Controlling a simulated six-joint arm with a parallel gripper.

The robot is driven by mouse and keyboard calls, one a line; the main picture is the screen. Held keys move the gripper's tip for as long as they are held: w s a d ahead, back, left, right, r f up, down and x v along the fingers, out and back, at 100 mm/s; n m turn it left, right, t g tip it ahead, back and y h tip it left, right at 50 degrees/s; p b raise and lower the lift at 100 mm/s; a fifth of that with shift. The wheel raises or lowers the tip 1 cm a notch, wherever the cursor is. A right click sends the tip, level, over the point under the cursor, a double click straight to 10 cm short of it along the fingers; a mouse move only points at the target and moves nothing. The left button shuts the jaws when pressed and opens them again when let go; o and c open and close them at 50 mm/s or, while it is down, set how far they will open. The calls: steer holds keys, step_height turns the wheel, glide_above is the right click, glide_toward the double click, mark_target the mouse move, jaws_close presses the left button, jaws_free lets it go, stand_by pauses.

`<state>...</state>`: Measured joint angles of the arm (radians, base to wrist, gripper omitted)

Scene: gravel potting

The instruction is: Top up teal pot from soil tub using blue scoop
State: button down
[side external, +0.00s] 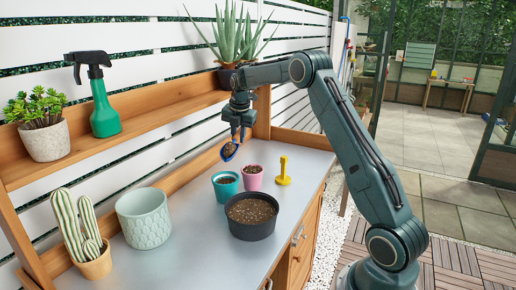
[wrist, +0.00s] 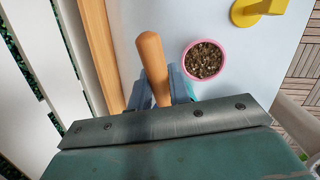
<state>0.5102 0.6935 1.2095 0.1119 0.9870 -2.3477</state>
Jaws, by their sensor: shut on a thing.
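My gripper (side external: 238,136) is shut on the blue scoop (side external: 224,157), held above the bench near the back rail. The scoop's blue rim surrounds dark brown soil. In the wrist view, its wooden handle (wrist: 152,62) stands up between the fingers (wrist: 172,88); the scoop's bowl is hidden there. The teal pot (side external: 226,193) stands upright on the bench, below the scoop, with dark soil showing inside. In the wrist view it is mostly hidden behind the gripper. The soil tub (side external: 251,230), black and round with brown soil, stands in front of the teal pot.
A pink pot (side external: 253,182) of gravelly soil is right beside the teal pot. A yellow tool-like object (side external: 284,176) stands further right. A pale green planter (side external: 144,224) and a potted cactus (side external: 94,265) are left. A shelf (side external: 150,122) with a green spray bottle (side external: 103,110) runs behind.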

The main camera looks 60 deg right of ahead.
mark_target(234, 137)
steer(key=shift+f, duration=1.9)
steer(key=shift+a+r+h, duration=0.4)
steer(key=shift+r+h, duration=0.2)
steer(key=shift+a+r, duration=0.1)
steer(key=shift+r, duration=0.05)
steer(key=shift+s+a+r+t+h, duration=0.1)
steer(key=shift+a+r+t+h, duration=0.3)
steer(key=shift+r+h, duration=0.45)
steer(key=shift+a+r+h, duration=0.2)
steer(key=shift+a+h, duration=0.2)
steer(key=shift+h, duration=0.25)
steer(key=shift+s, duration=0.1)
steer(key=shift+a+r+n+h, duration=0.25)
steer(key=shift+r+n+h, duration=0.05)
steer(key=shift+a+r, duration=0.1)
steer(key=shift+a, duration=0.05)
